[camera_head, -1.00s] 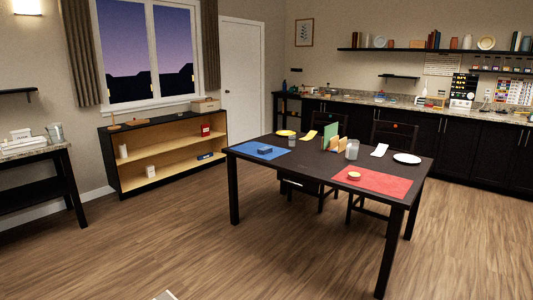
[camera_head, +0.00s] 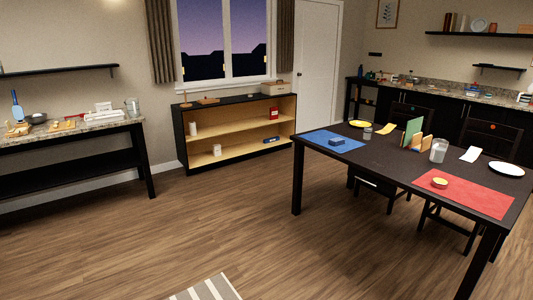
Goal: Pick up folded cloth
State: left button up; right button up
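Neither of my grippers is in view. Several things could be the folded cloth, and I cannot tell which. A white flat piece (camera_head: 470,154) lies on the dark table near the white plate. A yellow flat piece (camera_head: 387,128) lies towards the table's far side. A small dark blue block-like thing (camera_head: 337,141) lies on the blue mat (camera_head: 320,136). A white, low stack (camera_head: 104,108) sits on the left counter, too small to make out.
The dark table (camera_head: 390,165) stands at right with a red mat (camera_head: 480,198), a glass (camera_head: 438,150) and a white plate (camera_head: 506,169). Chairs stand behind it. A low shelf (camera_head: 240,104) is under the window. The left counter (camera_head: 90,127) holds kitchenware. Wood floor between is clear; a striped rug (camera_head: 208,290) shows below.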

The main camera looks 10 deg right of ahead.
aim_at(335, 142)
jog(key=i+l+z, duration=0.1)
jog(key=i, duration=0.9)
jog(key=i+l+z, duration=0.15)
jog(key=i, duration=0.9)
